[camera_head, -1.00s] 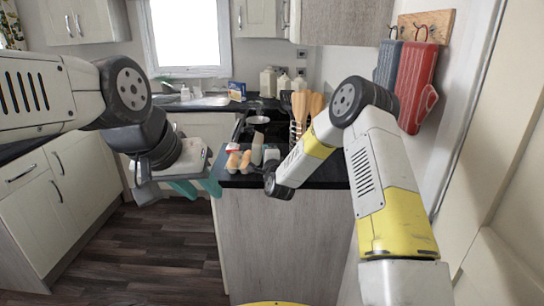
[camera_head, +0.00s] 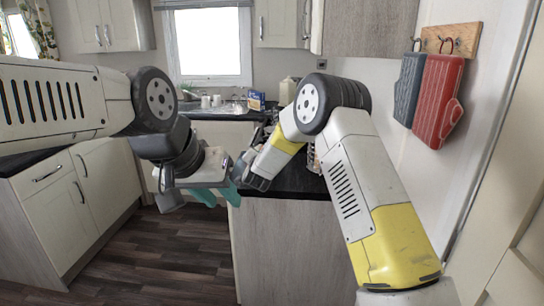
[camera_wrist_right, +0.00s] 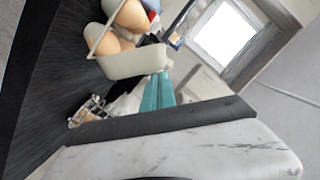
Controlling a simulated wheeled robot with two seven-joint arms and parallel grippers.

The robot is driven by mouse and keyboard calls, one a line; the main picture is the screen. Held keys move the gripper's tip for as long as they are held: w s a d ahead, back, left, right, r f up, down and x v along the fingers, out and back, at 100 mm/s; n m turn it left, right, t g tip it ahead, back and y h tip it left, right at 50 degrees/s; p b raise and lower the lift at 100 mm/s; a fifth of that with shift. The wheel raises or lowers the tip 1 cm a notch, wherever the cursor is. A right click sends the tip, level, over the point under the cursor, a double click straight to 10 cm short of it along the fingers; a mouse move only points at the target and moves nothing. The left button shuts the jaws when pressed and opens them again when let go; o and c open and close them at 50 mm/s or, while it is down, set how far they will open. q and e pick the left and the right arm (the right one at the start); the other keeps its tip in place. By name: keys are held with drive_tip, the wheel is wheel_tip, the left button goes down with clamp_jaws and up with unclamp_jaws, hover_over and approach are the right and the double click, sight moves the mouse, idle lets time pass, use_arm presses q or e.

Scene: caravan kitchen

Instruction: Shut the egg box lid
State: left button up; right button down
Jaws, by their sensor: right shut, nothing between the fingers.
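The egg box (camera_wrist_right: 140,62) shows in the right wrist view as a pale box at the upper left, with brown eggs (camera_wrist_right: 128,17) visible in it, so it stands open. Which pale part is the lid I cannot tell. In the head view my right arm hides the box. My right gripper (camera_wrist_right: 160,76) is shut and empty, its teal fingers together close beside the box's pale edge; whether they touch it I cannot tell. My left gripper (camera_head: 216,196) is open and empty, its teal fingers spread, left of the counter's end.
The dark counter (camera_head: 285,184) lies under and right of my right forearm. A sink area with white cups (camera_head: 211,101) and a blue box (camera_head: 256,101) is at the back. Red (camera_head: 437,100) and dark (camera_head: 408,90) hanging items are on the right wall. Floor (camera_head: 185,250) is free at left.

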drive_tip(key=shift+a+f+n+h, duration=0.35)
drive_tip(key=shift+a+f+n, duration=0.7)
drive_tip(key=shift+a, duration=0.35)
drive_tip(key=shift+a+f+n+h, duration=0.35)
drive_tip(key=shift+a+f+n, duration=0.6)
drive_tip(key=shift+a+f, duration=0.3)
drive_tip(key=shift+a, duration=0.15)
